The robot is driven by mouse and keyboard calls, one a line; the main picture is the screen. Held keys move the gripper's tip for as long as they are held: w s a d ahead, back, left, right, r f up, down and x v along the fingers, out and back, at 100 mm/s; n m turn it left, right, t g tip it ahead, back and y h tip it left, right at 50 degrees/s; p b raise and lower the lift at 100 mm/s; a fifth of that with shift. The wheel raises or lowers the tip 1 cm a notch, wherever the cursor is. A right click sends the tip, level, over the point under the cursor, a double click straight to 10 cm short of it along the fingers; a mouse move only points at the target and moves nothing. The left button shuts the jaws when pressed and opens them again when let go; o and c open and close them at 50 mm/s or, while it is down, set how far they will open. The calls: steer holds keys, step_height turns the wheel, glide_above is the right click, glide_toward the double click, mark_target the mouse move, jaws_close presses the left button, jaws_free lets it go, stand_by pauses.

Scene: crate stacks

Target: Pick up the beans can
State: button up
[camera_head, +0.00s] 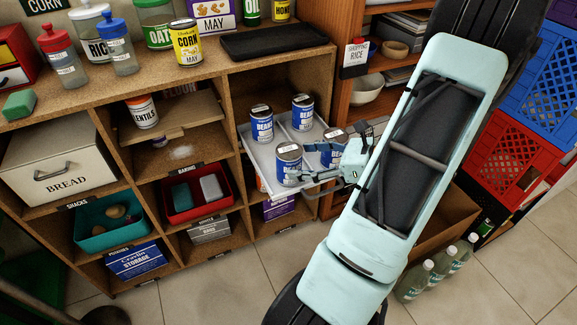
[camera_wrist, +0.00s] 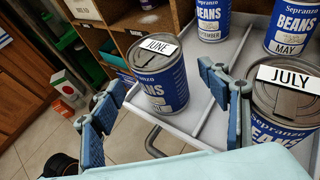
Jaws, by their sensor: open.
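Several blue-and-white beans cans stand upright on a light grey pull-out tray (camera_head: 267,177). The can with the JUNE lid label (camera_head: 289,165) is at the tray's front left; in the wrist view it (camera_wrist: 160,80) lies ahead, between my two fingers. The JULY can (camera_wrist: 287,100) stands close to my right finger, partly cut off by the frame. The SEPTEMBER can (camera_wrist: 211,18) and the MAY can (camera_wrist: 289,27) are behind. My gripper (camera_head: 307,165) is open and empty, its fingertips near the JUNE can's sides. Whether they touch it is unclear.
The tray sticks out of a wooden shelf unit (camera_head: 228,150) with a low rim. A red bin (camera_head: 190,214) and a bread box (camera_head: 62,185) sit in other compartments. Red crates (camera_head: 508,150) and bottles (camera_head: 412,282) stand right of my arm.

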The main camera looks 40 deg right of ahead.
mark_target(288, 160)
steer(key=b+x, duration=0.1)
steer(key=x, duration=0.4)
steer(key=shift+c, duration=0.3)
steer(key=c, duration=1.5)
steer(key=shift+r, duration=0.1)
steer(key=shift+c, duration=0.5)
steer(key=shift+r, duration=0.15)
